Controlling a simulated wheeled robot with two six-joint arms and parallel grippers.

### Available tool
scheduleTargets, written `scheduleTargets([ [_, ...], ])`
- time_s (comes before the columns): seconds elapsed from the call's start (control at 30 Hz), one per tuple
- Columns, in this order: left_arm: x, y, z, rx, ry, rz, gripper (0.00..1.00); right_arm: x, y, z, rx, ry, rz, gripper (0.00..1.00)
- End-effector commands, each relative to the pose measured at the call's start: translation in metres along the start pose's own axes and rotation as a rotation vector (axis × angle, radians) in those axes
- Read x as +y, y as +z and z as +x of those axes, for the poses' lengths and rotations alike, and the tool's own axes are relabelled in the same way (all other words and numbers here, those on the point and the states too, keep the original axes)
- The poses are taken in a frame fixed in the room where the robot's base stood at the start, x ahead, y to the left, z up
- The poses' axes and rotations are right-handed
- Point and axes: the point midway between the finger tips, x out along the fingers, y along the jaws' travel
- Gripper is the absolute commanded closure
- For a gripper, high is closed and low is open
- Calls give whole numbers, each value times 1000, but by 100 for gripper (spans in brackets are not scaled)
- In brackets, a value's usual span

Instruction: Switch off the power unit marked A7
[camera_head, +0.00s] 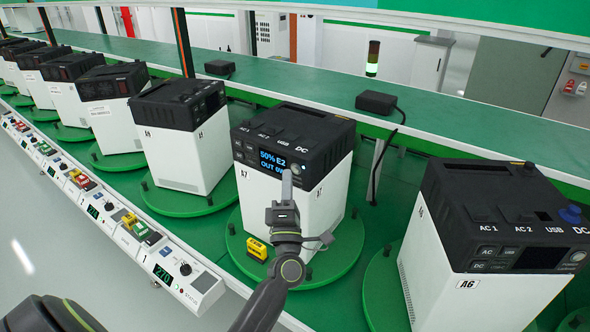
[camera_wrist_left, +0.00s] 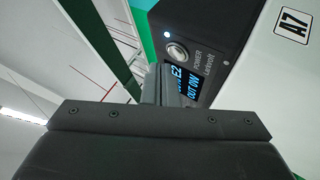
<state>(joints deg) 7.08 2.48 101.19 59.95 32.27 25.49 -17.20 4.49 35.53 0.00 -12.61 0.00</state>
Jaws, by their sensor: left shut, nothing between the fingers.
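The power unit marked A7 (camera_head: 290,135) is a white box with a black top, upright on a round green turntable. Its A7 label (camera_wrist_left: 293,24) shows in the left wrist view. Its lit display (camera_head: 271,163) reads "50% E2" and "OUT 0W". The round power button (camera_wrist_left: 177,53), with a pale ring, sits beside the display, marked POWER. My left gripper (camera_head: 287,182) is shut and empty, its tips just in front of the panel near the button. In the left wrist view the fingers (camera_wrist_left: 158,85) partly cover the display. Contact cannot be told. My right gripper is not in view.
Unit A6 (camera_head: 485,290) stands close on the right, and similar units (camera_head: 180,140) line up on the left. A yellow block (camera_head: 257,249) sits on the turntable's front (camera_head: 335,265). A control rail (camera_head: 150,245) runs along the front edge.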

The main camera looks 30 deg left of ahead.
Motion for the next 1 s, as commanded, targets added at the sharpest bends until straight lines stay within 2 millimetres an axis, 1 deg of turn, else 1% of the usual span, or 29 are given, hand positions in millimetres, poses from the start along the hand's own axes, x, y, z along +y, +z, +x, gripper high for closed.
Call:
scheduleTargets([
  [0.47, 0, 0, 0, 0, 0, 0, 100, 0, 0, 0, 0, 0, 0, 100],
  [0.8, -4, 4, 6, 0, 0, 0, 100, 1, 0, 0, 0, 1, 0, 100],
  [1.0, -4, 4, 6, 0, 0, 0, 100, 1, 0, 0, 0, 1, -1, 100],
])
